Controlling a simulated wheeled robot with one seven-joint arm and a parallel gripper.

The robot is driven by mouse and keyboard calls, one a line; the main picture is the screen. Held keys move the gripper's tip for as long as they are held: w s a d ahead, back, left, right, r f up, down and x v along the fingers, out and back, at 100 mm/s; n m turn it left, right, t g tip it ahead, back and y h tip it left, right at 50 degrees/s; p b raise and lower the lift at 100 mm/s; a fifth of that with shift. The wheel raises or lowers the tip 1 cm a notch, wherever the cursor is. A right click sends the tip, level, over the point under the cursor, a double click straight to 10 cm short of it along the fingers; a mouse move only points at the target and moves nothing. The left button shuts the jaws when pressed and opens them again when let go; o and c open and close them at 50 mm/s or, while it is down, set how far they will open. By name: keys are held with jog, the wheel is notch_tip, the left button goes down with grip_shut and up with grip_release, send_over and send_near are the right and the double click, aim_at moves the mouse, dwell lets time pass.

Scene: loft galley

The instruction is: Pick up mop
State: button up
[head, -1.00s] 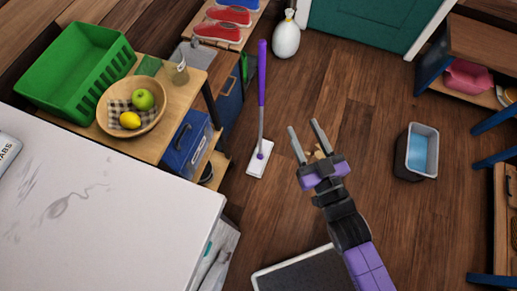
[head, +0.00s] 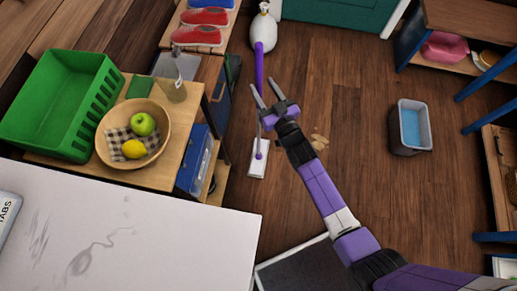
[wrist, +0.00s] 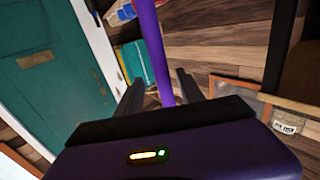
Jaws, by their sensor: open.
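The mop stands upright on the floor, with a purple handle (head: 259,68) and a flat white head (head: 258,166) near the shelf unit. My gripper (head: 265,88) is open, with its fingers at the mop's handle. In the wrist view the purple handle (wrist: 154,45) runs down between the two open fingers (wrist: 160,92). I cannot tell whether either finger touches it. My gripper hides part of the mop's lower shaft in the head view.
A wooden shelf unit (head: 175,118) with a green crate (head: 62,108) and fruit bowl (head: 160,154) stands left of the mop. A white vase-like object (head: 263,32) is behind it. A grey bin (head: 411,128) stands right.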

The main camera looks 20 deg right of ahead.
jog(key=shift+w+a+b, duration=0.15)
jog(key=shift+w+a, duration=0.05)
jog(key=shift+w, duration=1.2)
jog(key=shift+w+a+b, duration=0.15)
jog(key=shift+w, duration=1.2)
jog(key=shift+r, duration=0.1)
grip_shut()
